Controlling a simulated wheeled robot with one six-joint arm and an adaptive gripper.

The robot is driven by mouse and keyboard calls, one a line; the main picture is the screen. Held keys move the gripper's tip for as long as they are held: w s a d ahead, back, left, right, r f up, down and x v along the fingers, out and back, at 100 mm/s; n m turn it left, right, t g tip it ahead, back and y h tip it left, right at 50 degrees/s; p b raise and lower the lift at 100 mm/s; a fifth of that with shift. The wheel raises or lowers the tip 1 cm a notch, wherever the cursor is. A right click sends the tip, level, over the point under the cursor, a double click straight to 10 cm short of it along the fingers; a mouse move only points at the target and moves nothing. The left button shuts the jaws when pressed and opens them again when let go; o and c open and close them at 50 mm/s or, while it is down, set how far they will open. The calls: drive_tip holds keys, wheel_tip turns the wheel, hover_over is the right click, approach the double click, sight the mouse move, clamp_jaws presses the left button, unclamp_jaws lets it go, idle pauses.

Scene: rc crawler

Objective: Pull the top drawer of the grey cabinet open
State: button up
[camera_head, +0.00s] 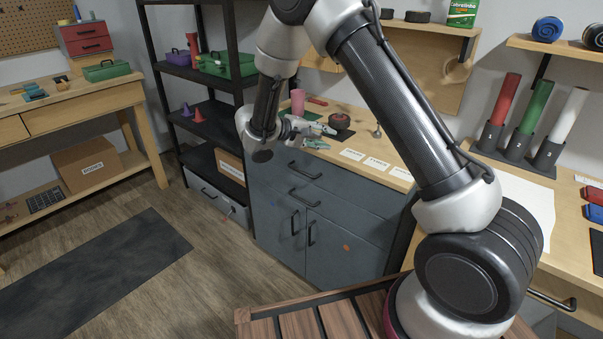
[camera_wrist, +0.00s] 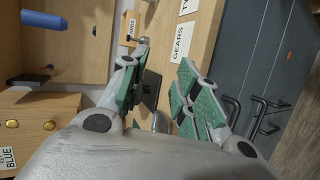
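The grey cabinet (camera_head: 345,195) stands under a wooden worktop, with drawers above two doors. Its top drawer (camera_head: 340,179) looks shut, and the drawer's black bar handle (camera_head: 304,170) faces out. My gripper (camera_head: 324,137) is above the worktop near its front edge, higher than the handle and apart from it. In the wrist view the green-padded fingers of my gripper (camera_wrist: 165,58) are spread with nothing between them. The grey cabinet front (camera_wrist: 265,60) lies to their right, with several black handles partly beside and behind the right finger.
A black shelf rack (camera_head: 205,110) stands close on the left. The floor (camera_head: 220,255) in front of the cabinet's left part is clear.

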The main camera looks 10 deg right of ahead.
sight(302, 172)
drive_tip(key=w+a+f+n+t, duration=0.25)
drive_tip(key=a+f, duration=0.25)
drive_tip(key=f, duration=0.3)
drive_tip(key=w+a+f+n+t, duration=0.1)
drive_tip(key=a+f+t, duration=0.2)
drive_tip(key=a+f, duration=0.35)
drive_tip(key=x, duration=0.2)
drive_tip(key=f+x, duration=0.1)
drive_tip(key=x, duration=0.5)
drive_tip(key=shift+s+d+f, duration=0.15)
drive_tip(key=shift+d+f, duration=0.05)
drive_tip(key=shift+f, duration=0.05)
clamp_jaws()
